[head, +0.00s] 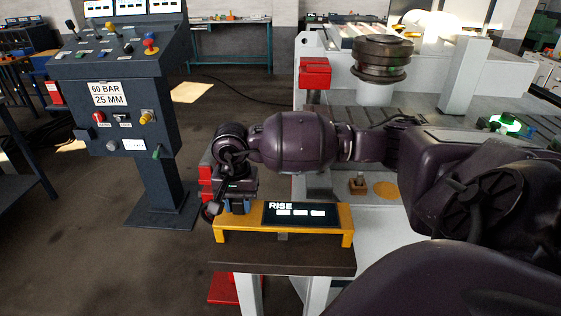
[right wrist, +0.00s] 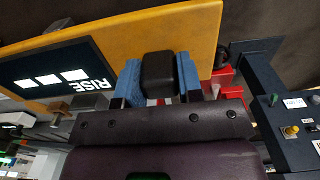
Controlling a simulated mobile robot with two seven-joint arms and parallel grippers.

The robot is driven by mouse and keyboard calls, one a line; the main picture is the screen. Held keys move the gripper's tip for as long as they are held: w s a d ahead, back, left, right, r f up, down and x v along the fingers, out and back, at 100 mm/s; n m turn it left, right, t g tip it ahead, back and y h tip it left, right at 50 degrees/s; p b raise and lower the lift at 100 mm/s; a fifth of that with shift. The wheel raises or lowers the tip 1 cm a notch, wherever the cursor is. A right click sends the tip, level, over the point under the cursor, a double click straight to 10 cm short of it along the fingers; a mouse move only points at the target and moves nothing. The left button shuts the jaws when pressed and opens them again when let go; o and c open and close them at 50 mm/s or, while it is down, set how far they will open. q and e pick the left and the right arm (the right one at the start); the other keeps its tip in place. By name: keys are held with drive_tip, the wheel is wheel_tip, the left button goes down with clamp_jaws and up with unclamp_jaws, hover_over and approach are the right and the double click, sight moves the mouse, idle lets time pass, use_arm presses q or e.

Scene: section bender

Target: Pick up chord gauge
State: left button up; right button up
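The chord gauge is a yellow bridge-shaped bar (head: 346,224) with two short legs and a black display reading RISE. In the head view it stands on a dark shelf (head: 283,262), and its legs appear to rest on the top. It also fills the upper part of the right wrist view (right wrist: 205,25). My right gripper (head: 237,207) is at the gauge's left end. In the right wrist view its two blue fingers (right wrist: 160,78) sit on both sides of a black block on the gauge and appear to touch it. My left gripper is not in view.
A control console (head: 120,125) labelled 60 BAR 25 MM stands at the left. The grey bending machine (head: 440,85) with a dark roller (head: 382,60) lies behind my right arm. A small brown block (head: 357,185) sits on the machine's ledge.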

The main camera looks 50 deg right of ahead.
clamp_jaws()
